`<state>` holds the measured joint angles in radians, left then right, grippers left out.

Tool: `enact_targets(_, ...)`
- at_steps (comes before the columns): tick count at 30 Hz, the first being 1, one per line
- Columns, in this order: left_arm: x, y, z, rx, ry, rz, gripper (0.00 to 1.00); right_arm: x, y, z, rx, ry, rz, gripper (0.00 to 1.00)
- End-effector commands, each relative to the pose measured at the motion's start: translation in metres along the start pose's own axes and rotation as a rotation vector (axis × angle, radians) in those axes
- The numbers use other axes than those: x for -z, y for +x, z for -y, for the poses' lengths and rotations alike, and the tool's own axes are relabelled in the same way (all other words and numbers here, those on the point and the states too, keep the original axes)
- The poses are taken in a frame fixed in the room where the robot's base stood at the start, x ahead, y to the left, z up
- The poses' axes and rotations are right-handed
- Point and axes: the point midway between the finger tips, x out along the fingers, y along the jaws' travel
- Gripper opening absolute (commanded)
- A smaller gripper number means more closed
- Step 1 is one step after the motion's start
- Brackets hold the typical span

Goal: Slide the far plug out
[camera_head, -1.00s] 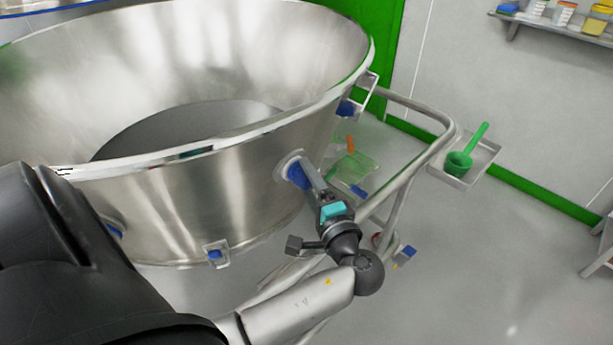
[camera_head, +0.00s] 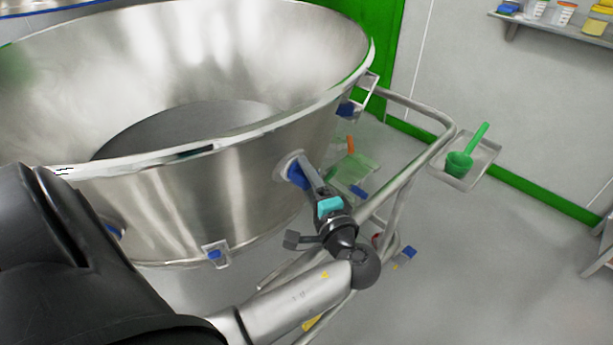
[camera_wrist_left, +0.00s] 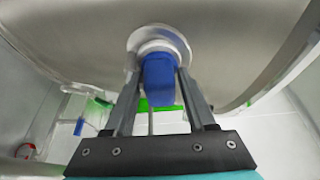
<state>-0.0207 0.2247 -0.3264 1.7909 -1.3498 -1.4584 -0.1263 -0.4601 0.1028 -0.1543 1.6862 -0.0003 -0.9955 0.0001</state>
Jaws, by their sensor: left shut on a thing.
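A blue plug (camera_head: 296,174) sits in a round pale collar on the outer wall of the large steel bowl (camera_head: 200,190). My left gripper (camera_head: 301,172) is shut on this plug, with its fingers on either side of it. In the left wrist view the blue plug (camera_wrist_left: 160,80) lies between the two fingers, against the white collar (camera_wrist_left: 158,40). I cannot tell how deep the plug sits in the collar. Another blue plug (camera_head: 346,109) shows farther back on the bowl, in a bracket near the rail. My right gripper is not in view.
A tubular rail (camera_head: 420,165) curves to the right of the bowl, close to my left arm. A small tray (camera_head: 482,165) with a green scoop (camera_head: 461,160) is beyond it. A wall shelf (camera_head: 560,25) holds containers. Open floor lies at the lower right.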

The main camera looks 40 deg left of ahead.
Motion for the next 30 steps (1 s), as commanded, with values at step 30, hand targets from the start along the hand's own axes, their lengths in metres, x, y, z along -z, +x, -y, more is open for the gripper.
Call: enact_targets(30,0.014,-0.033,-0.001,-0.003,-0.001,-0.001,0.00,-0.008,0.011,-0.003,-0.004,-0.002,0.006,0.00)
